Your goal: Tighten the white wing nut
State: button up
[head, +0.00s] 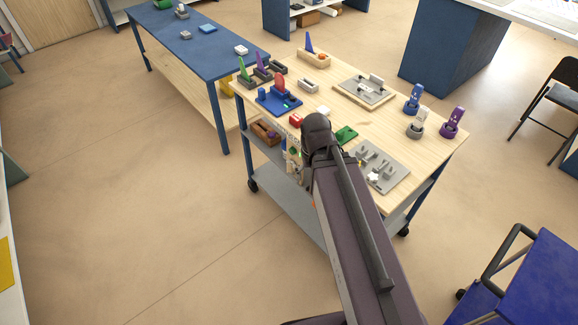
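A small white piece (373,177) with a star-like outline sits at the front left of a grey plate (396,176) on the wooden cart top. It may be the white wing nut, but it is too small to make out its wings or thread. My dark arm rises from the bottom of the head view and bends just left of this plate. I cannot make out my gripper; the arm may hide it. A white upright piece on a round base (418,124) stands farther right.
The wooden-topped cart (330,88) also carries blue (413,98) and purple (453,122) upright pieces, another grey plate (364,89), a green block (346,134) and a red block (296,120). A blue table (190,50) stands behind left. A blue trolley (540,280) is at lower right. Floor is clear at left.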

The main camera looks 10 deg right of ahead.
jog(key=f+b, duration=0.1)
jog(key=n+t+h+b, duration=0.9)
jog(key=n+h+b, duration=1.1)
jog(key=b, duration=2.1)
send_near(289, 165)
jog(key=s+a+r+n+y, duration=0.3)
jog(key=r+n+y, duration=0.1)
jog(key=shift+f, duration=0.1)
jog(key=shift+f+x, duration=0.2)
jog(key=shift+x, duration=6.7)
jog(key=shift+f, duration=0.1)
